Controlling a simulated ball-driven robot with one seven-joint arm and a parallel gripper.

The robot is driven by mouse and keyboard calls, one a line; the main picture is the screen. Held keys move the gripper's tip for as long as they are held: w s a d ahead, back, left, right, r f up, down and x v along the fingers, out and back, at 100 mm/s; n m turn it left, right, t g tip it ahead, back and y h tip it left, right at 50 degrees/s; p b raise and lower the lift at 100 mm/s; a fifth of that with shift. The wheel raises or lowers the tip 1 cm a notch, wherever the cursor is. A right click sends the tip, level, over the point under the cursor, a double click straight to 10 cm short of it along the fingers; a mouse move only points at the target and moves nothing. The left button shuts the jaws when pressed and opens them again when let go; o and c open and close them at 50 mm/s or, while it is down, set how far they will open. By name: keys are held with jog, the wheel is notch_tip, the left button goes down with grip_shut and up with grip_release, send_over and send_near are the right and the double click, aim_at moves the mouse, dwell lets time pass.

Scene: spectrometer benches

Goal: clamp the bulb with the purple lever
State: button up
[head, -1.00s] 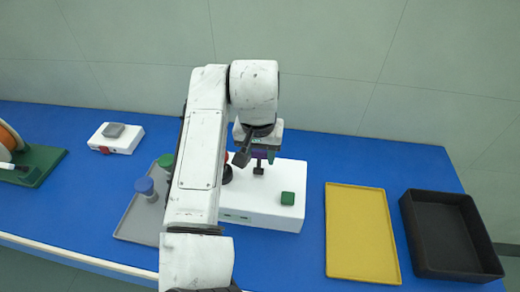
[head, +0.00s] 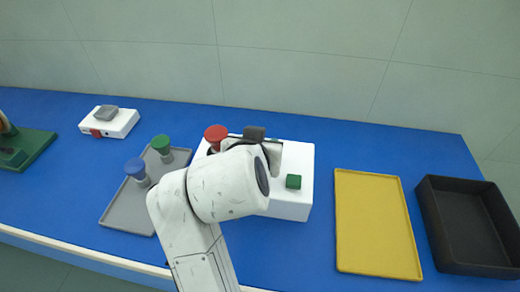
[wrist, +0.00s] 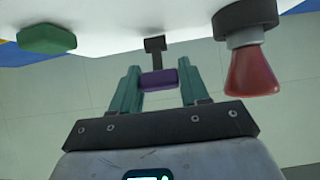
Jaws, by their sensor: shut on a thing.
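The purple lever (wrist: 158,79) shows in the wrist view on a dark stem from the white box (head: 290,207). My gripper (wrist: 160,82) has a teal finger on each side of it and is shut on it. In the head view my arm hides the lever and fingers. The red bulb (head: 215,133) stands in a dark round socket on the white box, left of the lever area. It also shows in the wrist view (wrist: 252,75), to the right of the lever.
A green block (head: 293,181) sits on the white box. A grey tray (head: 122,211) with blue (head: 135,168) and green (head: 160,143) bulbs lies left. A yellow tray (head: 375,225) and black bin (head: 468,225) are right. A small white device (head: 122,122) stands back left.

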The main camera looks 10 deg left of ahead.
jog(key=shift+s+t+b, duration=0.2)
jog(key=shift+t+b, duration=0.3)
jog(key=shift+f, duration=0.1)
jog(key=o, duration=1)
jog(key=shift+c, duration=0.2)
jog(key=v, duration=1)
jog(key=shift+s+r, duration=0.25)
jog(key=shift+s, duration=0.1)
